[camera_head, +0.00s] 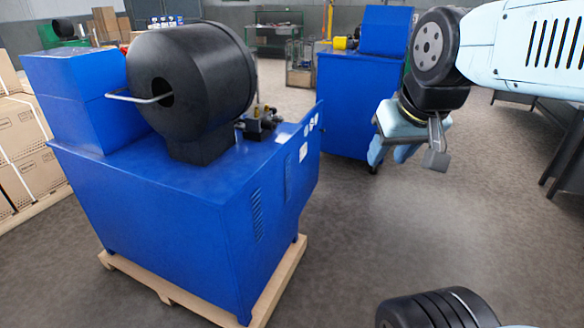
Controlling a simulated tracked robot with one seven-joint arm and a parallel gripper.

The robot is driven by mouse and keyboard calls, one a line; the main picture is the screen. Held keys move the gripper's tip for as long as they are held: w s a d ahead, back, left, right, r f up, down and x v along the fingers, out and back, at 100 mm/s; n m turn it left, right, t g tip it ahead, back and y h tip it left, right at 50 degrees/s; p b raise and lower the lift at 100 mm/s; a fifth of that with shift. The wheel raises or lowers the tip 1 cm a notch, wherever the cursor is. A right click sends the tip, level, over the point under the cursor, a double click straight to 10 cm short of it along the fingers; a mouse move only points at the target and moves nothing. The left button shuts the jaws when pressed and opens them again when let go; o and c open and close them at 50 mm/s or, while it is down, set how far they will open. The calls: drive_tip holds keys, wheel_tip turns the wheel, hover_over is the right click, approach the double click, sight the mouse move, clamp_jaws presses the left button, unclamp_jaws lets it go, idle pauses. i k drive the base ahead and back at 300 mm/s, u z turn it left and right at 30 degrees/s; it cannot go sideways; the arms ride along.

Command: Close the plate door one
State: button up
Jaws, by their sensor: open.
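A large blue crimper cabinet (150,210) with a black drum (192,88) on top stands left of centre. At its right side a blue panel (308,152) with white labels sticks out at the back edge; it looks like the plate door standing ajar, but I cannot be sure. Its hinge line and inner face are not clear. My gripper (390,152) hangs at the upper right, pointing down, right of this panel and clearly apart from it. It is open, and I see nothing held between its light-blue fingers.
The cabinet rests on a wooden pallet (284,281) that juts out at its base. A second blue machine (355,100) stands behind my gripper. Stacked cardboard boxes (20,135) are at the left. The grey floor (350,235) between the cabinet and my arm is clear.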

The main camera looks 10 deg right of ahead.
sight(310, 136)
drive_tip(key=k, duration=0.5)
drive_tip(key=z, duration=0.35)
drive_tip(key=i, duration=1.7)
drive_tip(key=z, duration=0.7)
drive_tip(key=i, duration=1.4)
drive_tip(key=u, duration=0.65)
